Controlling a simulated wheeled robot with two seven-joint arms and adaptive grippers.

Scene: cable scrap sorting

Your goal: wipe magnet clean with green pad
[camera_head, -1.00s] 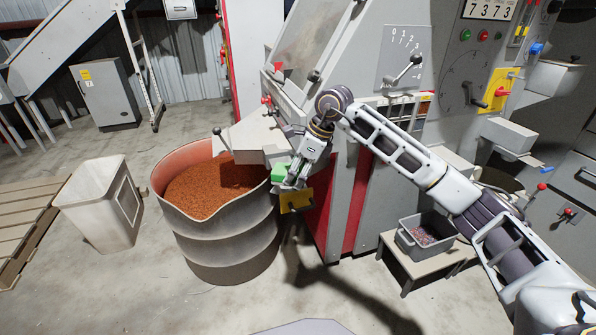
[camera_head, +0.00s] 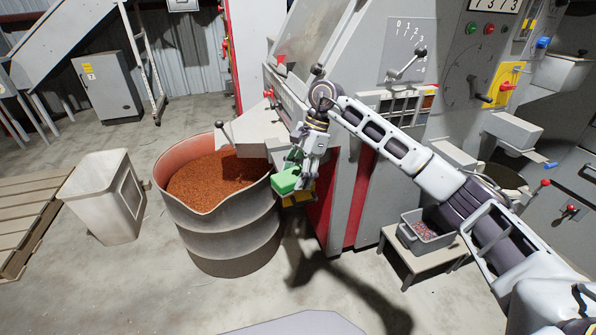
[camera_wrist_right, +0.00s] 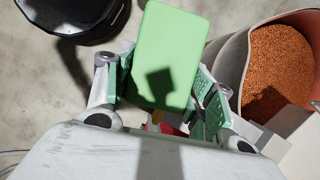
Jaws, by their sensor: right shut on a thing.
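My right gripper (camera_head: 294,166) is shut on the green pad (camera_head: 286,181), beside the drum's right rim in the head view. In the right wrist view, the green pad (camera_wrist_right: 172,50) sits between the two fingers, its broad face toward the camera. A yellow block (camera_head: 301,194) shows partly behind and below the pad, under the chute end. I cannot tell whether it is the magnet, or whether the pad touches it. No other clear magnet shows. My left gripper is not in view.
A grey drum (camera_head: 226,240) of orange-brown granules stands left of the gripper, under a grey chute (camera_head: 250,132). The red and grey machine (camera_head: 365,190) rises close behind and right. A white bin (camera_head: 100,198) stands far left. A small grey tray (camera_head: 428,243) sits on a low stand at right.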

